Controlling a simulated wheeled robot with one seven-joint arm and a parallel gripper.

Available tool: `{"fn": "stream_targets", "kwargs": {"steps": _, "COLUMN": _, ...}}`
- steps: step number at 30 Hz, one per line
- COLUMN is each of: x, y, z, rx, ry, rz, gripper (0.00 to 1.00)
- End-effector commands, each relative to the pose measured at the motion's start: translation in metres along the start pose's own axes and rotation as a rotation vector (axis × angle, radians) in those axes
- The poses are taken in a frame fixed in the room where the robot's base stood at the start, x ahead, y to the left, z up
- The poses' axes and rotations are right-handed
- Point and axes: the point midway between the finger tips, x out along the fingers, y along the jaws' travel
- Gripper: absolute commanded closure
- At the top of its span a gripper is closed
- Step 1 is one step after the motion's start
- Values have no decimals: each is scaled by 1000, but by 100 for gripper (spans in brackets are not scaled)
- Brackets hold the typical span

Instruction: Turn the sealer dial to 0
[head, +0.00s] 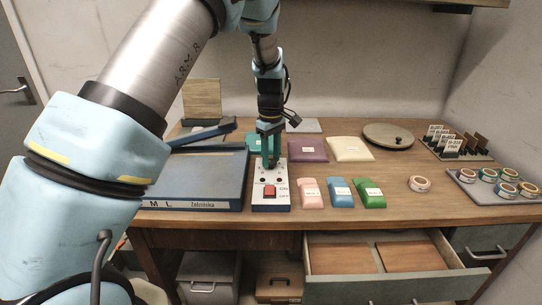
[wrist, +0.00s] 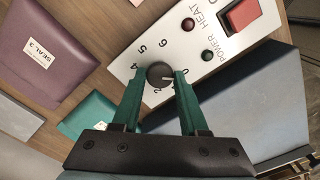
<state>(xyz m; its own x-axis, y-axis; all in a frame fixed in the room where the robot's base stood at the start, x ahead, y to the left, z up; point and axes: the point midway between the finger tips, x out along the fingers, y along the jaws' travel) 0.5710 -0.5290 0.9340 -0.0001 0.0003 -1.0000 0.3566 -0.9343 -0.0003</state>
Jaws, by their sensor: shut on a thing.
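The sealer control box (head: 271,200) is a narrow white panel near the middle of the table with a red power switch (head: 269,191); it also shows in the wrist view (wrist: 205,30). In the wrist view the black sealer dial (wrist: 159,74) sits inside a ring of printed numbers, with 4, 5 and 6 readable. A light pointer mark faces right, toward the right finger; the number it points at is hidden. My gripper (wrist: 160,78) has its green fingers on both sides of the dial, shut on it. In the head view my gripper (head: 270,160) is over the panel's far end.
A big blue flat case (head: 195,180) lies left of the panel. Right of it are pink (head: 311,192), blue (head: 340,192) and green (head: 369,193) packets. Purple (head: 307,150) and cream (head: 350,149) pouches lie behind. A drawer (head: 395,265) is open in front.

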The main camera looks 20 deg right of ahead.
Motion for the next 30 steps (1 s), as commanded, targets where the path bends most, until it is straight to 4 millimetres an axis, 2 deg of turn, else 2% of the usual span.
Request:
{"fn": "stream_targets", "kwargs": {"steps": 8, "x": 0, "y": 0, "z": 0, "rx": -1, "ry": -1, "rz": 1, "gripper": 100}}
{"fn": "stream_targets", "kwargs": {"steps": 9, "x": 0, "y": 0, "z": 0, "rx": -1, "ry": -1, "rz": 1, "gripper": 52}}
{"fn": "stream_targets", "kwargs": {"steps": 16, "x": 0, "y": 0, "z": 0, "rx": 0, "ry": 0, "rz": 1, "gripper": 28}}
{"fn": "stream_targets", "kwargs": {"steps": 25, "x": -3, "y": 0, "z": 0, "rx": 0, "ry": 0, "rz": 2, "gripper": 28}}
{"fn": "stream_targets", "kwargs": {"steps": 30, "x": -23, "y": 1, "z": -1, "rx": 0, "ry": 2, "rz": 5, "gripper": 28}}
